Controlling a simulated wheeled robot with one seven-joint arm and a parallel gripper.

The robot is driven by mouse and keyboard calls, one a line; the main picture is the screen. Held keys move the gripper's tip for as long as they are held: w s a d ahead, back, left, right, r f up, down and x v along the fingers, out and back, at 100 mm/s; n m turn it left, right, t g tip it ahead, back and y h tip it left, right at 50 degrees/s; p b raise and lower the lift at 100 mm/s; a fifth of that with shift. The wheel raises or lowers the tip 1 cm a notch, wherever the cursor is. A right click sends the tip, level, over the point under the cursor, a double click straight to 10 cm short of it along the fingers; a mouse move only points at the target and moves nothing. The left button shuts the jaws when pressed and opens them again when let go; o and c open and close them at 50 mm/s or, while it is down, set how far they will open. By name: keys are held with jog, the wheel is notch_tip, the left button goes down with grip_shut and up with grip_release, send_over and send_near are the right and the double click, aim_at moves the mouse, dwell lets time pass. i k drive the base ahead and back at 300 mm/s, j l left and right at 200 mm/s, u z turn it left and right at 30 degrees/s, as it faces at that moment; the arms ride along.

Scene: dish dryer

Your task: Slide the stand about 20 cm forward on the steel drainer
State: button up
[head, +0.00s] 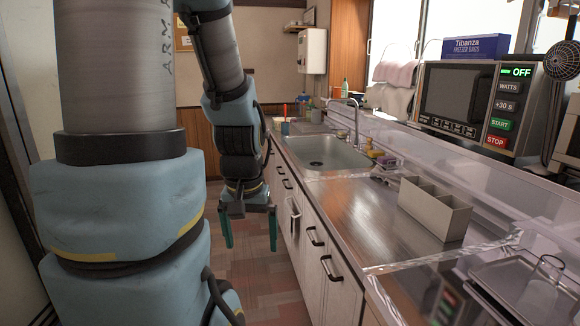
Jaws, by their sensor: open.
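The stand looks to be the grey open-topped box with compartments (434,212). It stands upright on the steel drainer (352,215), toward its right side near the back ledge. My gripper (250,246) hangs pointing down over the floor, in front of the cabinets and left of the counter. Its two green fingers are spread wide with nothing between them. It is well apart from the stand.
A sink (322,152) with a faucet (354,125) lies beyond the drainer. A microwave (478,105) stands on the clear ledge behind. A tray with a glass (543,285) is at the lower right. Cabinet handles (331,270) jut out below. The drainer left of the stand is bare.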

aim_at(448, 216)
jog(key=i+j+z, duration=0.1)
jog(key=i+z, duration=0.15)
jog(key=i, duration=0.2)
jog(key=i+j+z, duration=0.3)
jog(key=i, duration=0.15)
jog(key=i+l, duration=0.05)
jog(key=l, duration=0.05)
